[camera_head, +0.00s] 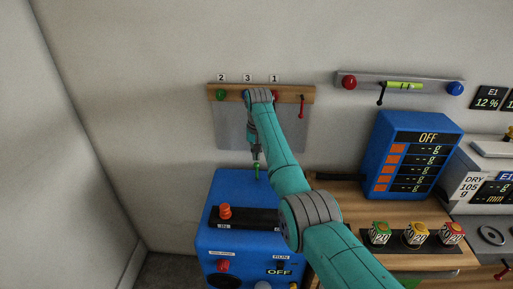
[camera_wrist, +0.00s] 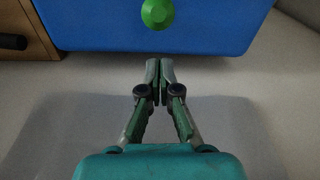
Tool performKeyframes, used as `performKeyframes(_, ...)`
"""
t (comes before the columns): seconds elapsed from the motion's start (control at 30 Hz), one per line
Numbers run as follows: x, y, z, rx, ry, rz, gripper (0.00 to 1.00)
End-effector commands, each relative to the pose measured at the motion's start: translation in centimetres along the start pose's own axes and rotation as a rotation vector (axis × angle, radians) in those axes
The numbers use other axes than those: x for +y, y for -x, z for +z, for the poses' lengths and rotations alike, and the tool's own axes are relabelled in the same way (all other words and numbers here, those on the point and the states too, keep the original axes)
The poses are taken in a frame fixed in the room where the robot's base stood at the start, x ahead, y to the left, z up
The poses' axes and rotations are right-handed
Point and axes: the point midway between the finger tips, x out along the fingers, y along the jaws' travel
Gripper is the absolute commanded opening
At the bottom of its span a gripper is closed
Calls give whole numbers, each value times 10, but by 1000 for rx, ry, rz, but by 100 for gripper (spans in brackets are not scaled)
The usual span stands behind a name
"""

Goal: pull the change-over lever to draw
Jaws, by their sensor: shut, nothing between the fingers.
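My gripper (camera_head: 256,157) is shut and empty just behind the top of the blue machine (camera_head: 212,240). In the wrist view its fingertips (camera_wrist: 160,68) meet, pointing at the blue body (camera_wrist: 95,30). A green knob (camera_wrist: 157,14) lies beyond the tips, with a clear gap. No label marks a change-over lever, so I cannot tell which control it is. A red-tipped lever (camera_head: 301,108) hangs from the wooden wall board, and a black lever (camera_head: 381,95) hangs from the grey wall rail. The blue machine carries an orange knob (camera_head: 225,211) and a red knob (camera_head: 222,266).
The wooden board (camera_head: 290,90) is partly hidden by my arm. A blue display box (camera_head: 384,130) reading OFF stands on the wooden bench (camera_head: 335,198) at right, behind several coloured buttons (camera_head: 415,232). Free wall lies to the left of the board.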

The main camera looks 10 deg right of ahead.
Motion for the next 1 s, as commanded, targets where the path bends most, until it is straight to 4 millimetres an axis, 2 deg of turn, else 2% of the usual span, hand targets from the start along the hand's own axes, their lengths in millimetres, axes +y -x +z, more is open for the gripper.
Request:
performKeyframes(0.53,0,12,31,2,0,0,0)
performKeyframes(1.0,0,14,35,2,0,0,0)
